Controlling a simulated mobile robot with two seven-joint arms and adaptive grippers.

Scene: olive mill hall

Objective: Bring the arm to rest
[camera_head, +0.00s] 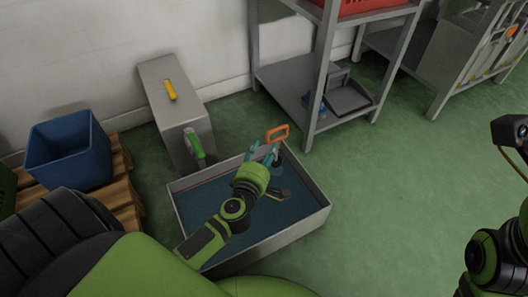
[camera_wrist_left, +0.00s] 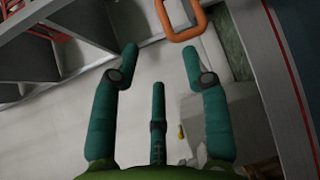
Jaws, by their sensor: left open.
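My left arm reaches over an open grey bin (camera_head: 315,215) with a dark blue-green inside. My left gripper (camera_head: 263,154) has teal fingers and is above the bin's far side. In the left wrist view the gripper (camera_wrist_left: 160,62) is open, its fingers spread with nothing between them. An orange loop handle (camera_head: 277,133) shows just beyond the fingertips in the head view. It also shows in the left wrist view (camera_wrist_left: 181,20), apart from the fingers.
A grey cabinet (camera_head: 170,90) with a yellow handle (camera_head: 171,90) stands behind the bin, near a green handle (camera_head: 194,146). A blue crate (camera_head: 68,150) rests on a wooden pallet (camera_head: 122,190) at left. A metal shelf (camera_head: 318,100) stands behind. Green floor is clear at right.

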